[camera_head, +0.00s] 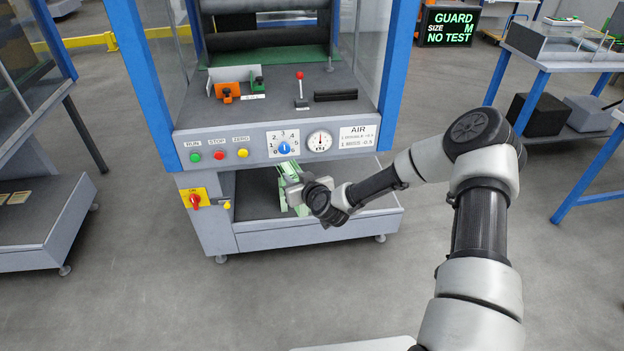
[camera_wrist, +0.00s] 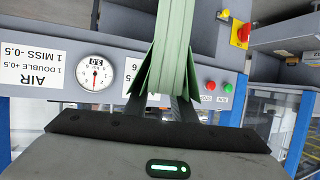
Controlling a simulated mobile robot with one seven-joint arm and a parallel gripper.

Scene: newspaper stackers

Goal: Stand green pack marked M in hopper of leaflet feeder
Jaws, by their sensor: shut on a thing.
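My gripper (camera_head: 296,190) is in front of the blue-and-grey machine, below its control panel. It is shut on a green pack (camera_head: 284,196). My wrist hides part of the pack in the head view. I cannot tell which part of the machine is the leaflet feeder's hopper, or whether the pack touches the machine.
The control panel (camera_head: 277,146) has buttons, a dial and a gauge. Above it, a grey deck (camera_head: 290,106) carries orange and green blocks and a red-knobbed lever. A low grey shelf (camera_head: 258,213) lies below. A screen (camera_head: 449,27) reads "GUARD SIZE M NO TEST". Open floor lies in front.

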